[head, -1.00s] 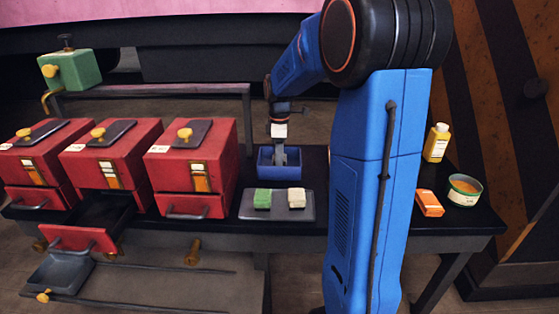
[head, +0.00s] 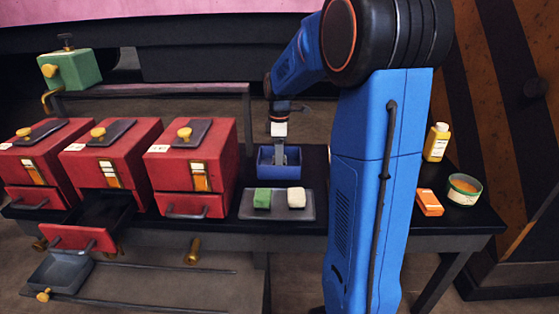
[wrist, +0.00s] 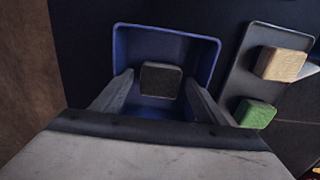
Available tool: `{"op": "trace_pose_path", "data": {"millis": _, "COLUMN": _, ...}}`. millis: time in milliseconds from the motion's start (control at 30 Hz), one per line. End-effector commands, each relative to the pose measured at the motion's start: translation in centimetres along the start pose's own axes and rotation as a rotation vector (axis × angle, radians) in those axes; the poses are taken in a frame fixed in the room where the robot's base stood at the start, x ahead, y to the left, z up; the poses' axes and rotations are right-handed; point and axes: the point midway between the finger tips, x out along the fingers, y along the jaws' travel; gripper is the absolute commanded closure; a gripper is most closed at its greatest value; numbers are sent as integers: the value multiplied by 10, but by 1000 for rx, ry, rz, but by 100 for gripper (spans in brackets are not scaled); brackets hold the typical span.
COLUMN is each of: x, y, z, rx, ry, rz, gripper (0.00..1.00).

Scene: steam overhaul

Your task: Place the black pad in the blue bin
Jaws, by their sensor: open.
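The black pad (wrist: 161,79) lies inside the blue bin (wrist: 210,62) in the wrist view, between my fingers as seen from above. My gripper (wrist: 158,85) is open over the bin, with a finger on each side of the pad and no visible grip on it. In the head view my gripper (head: 280,156) points down at the blue bin (head: 265,170) on the dark bench. The pad cannot be made out in the head view, hidden by the bin's wall and the gripper.
A grey tray (head: 278,213) in front of the bin holds a green pad (head: 262,198) and a cream pad (head: 296,198). Red drawer boxes (head: 190,165) stand to the left, one with its drawer (head: 80,238) pulled out. A yellow bottle (head: 436,142), orange block (head: 429,202) and tin (head: 464,190) stand right.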

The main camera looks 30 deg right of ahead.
Motion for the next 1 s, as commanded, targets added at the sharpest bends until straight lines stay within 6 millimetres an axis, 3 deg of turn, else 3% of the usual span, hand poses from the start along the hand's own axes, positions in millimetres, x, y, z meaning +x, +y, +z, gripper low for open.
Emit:
{"op": "trace_pose_path", "data": {"millis": 500, "x": -93, "y": 0, "z": 0, "rx": 0, "ry": 1, "rz": 3, "gripper": 33}}
{"op": "trace_pose_path", "data": {"millis": 767, "x": -112, "y": -2, "z": 0, "rx": 4, "ry": 1, "rz": 4, "gripper": 33}}
{"op": "trace_pose_path", "data": {"millis": 867, "x": -116, "y": -14, "z": -2, "rx": 30, "ry": 5, "rz": 15, "gripper": 33}}
{"op": "trace_pose_path", "data": {"millis": 1000, "x": -123, "y": -51, "z": -5, "rx": 115, "ry": 21, "rz": 51, "gripper": 33}}
